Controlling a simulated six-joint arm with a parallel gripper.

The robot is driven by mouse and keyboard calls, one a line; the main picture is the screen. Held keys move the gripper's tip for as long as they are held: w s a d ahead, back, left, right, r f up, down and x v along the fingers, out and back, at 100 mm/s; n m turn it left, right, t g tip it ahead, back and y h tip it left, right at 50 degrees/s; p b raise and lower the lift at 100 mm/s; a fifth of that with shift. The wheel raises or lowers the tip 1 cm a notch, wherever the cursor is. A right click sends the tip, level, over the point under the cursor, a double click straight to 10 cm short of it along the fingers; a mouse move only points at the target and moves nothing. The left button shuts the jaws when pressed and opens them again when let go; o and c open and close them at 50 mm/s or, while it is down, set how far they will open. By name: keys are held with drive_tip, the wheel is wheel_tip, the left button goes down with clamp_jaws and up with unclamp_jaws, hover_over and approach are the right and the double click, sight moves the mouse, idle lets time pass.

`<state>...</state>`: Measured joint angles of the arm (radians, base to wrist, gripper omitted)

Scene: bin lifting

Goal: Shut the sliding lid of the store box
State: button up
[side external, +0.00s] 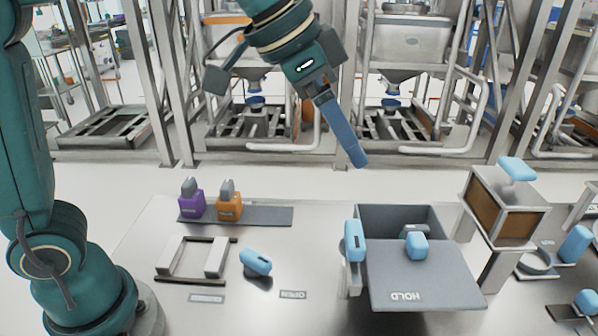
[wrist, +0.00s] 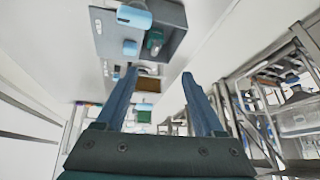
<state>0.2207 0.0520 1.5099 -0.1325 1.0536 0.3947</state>
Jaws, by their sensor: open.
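The grey store box (side external: 398,215) stands at the right of the bench. Its flat lid (side external: 425,280), marked HOLD, lies toward the front, leaving the back part of the box open. A blue handle (side external: 417,247) stands on the lid; another blue handle (side external: 354,241) is at the box's left side. In the wrist view the lid (wrist: 108,35) and open box (wrist: 174,18) are near the top, with a teal item (wrist: 155,40) partly visible inside. My gripper (side external: 357,160) is open and empty, above and behind the box. Its two blue fingers (wrist: 159,76) stand apart in the wrist view.
A brown-sided box (side external: 503,205) with a blue handle stands right of the store box. Purple (side external: 191,204) and orange (side external: 229,206) blocks sit on a dark strip at left. A rail frame (side external: 194,258) and blue-handled piece (side external: 256,263) lie in front. Bench behind the store box looks clear.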

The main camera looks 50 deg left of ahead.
drive_tip(key=m+g, duration=0.1)
drive_tip(key=m, duration=0.1)
approach(416, 238)
drive_tip(key=w+a, duration=0.2)
drive_tip(key=w, duration=0.1)
drive_tip(key=shift+g+h, duration=0.3)
drive_tip(key=shift+g, duration=0.4)
drive_tip(key=d+f, duration=0.1)
drive_tip(key=f, duration=0.1)
drive_tip(key=d+f, duration=0.1)
drive_tip(key=shift+s+d+f, duration=0.25)
drive_tip(key=shift+d+f, duration=0.05)
drive_tip(key=shift+f, duration=0.05)
drive_tip(key=shift+d+f, duration=0.2)
drive_tip(key=shift+f, duration=0.15)
drive_tip(key=shift+x, duration=2.1)
clamp_jaws()
drive_tip(key=shift+a, duration=0.1)
